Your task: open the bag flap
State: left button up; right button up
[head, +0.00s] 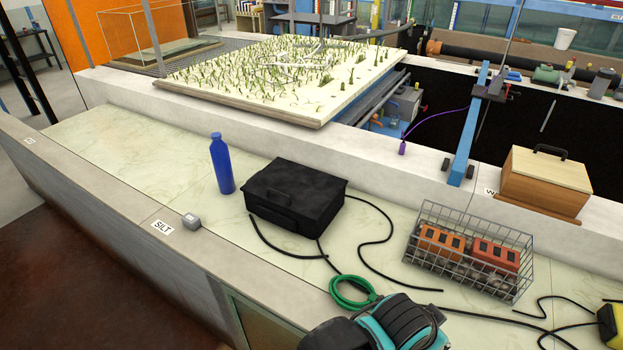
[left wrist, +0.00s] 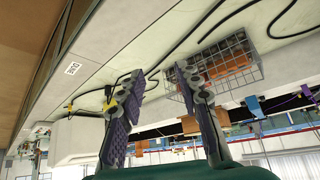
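The black bag (head: 295,198) sits upright on the pale bench top, left of the middle in the head view. Its top flap looks shut, with a handle strap on top and another handle on the front. I do not make out the bag in the left wrist view. My left gripper (left wrist: 158,72) shows in the left wrist view with its two dark fingers spread apart and nothing between them. The bench and a wire basket lie beyond the fingers. A teal and black arm part shows at the bottom of the head view, but no fingertips show there. My right gripper is not in view.
A blue bottle (head: 222,165) stands left of the bag. The wire basket (head: 470,250) holds orange blocks. A wooden box (head: 545,185) stands behind.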

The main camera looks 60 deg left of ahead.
aim_at(306, 192)
jog(key=u, duration=2.2)
jog(key=i+j+z, duration=0.15)
jog(key=j, duration=0.15)
jog(key=i+j+z, duration=0.2)
jog(key=j, duration=0.15)
jog(key=i+j+z, duration=0.15)
jog(key=j, duration=0.2)
jog(key=j+z, duration=0.15)
jog(key=j, duration=0.2)
jog(key=i+j+z, duration=0.15)
jog(key=j, duration=0.25)
